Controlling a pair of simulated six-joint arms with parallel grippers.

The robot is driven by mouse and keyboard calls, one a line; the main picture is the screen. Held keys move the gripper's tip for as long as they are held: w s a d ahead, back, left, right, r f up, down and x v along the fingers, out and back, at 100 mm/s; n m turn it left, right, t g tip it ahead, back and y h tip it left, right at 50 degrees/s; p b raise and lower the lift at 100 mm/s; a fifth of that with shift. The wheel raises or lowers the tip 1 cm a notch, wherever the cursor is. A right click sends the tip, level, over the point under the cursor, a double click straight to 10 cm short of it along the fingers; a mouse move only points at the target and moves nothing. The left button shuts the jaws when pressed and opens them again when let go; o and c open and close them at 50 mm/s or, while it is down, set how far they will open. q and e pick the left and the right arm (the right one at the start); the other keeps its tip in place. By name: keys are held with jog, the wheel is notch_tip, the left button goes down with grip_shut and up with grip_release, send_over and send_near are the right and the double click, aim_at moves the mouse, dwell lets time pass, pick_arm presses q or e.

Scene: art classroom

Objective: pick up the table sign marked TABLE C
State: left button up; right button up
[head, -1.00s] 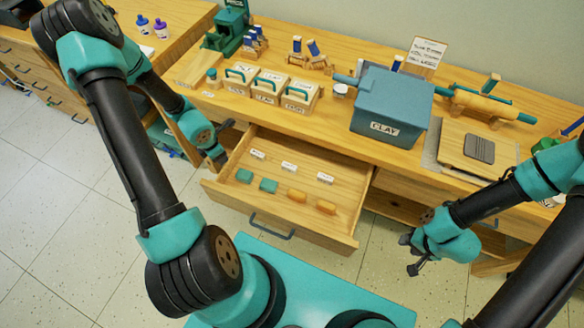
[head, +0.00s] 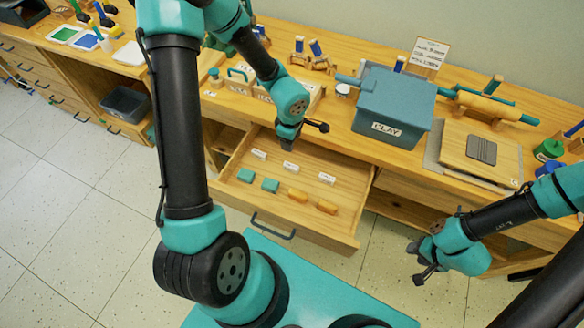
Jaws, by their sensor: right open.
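Three small white signs lie in a row in the open drawer (head: 230,190): a left one (head: 259,153), a middle one (head: 290,166) and a right one (head: 327,178). Their print is too small to read, so I cannot tell which is marked TABLE C. My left gripper (head: 302,137) is above the drawer's back part, just behind the middle sign in the picture; its jaw opening is unclear. My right gripper (head: 417,263) is open and empty, to the right of the drawer and apart from it.
The blue CLAY box (head: 393,105) stands on the bench behind the drawer. A board with a grey pad (head: 482,149) lies right of it. The floor at left is clear.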

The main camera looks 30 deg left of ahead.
pick_arm(q)
jog(key=shift+f, duration=0.1)
send_over(290, 165)
jog(key=f, duration=1.1)
jog(key=shift+d+f, duration=0.25)
jog(key=shift+f, duration=0.25)
jog(key=shift+a+f, duration=0.2)
jog(key=shift+f, duration=2.4)
jog(key=shift+c, duration=0.5)
grip_shut()
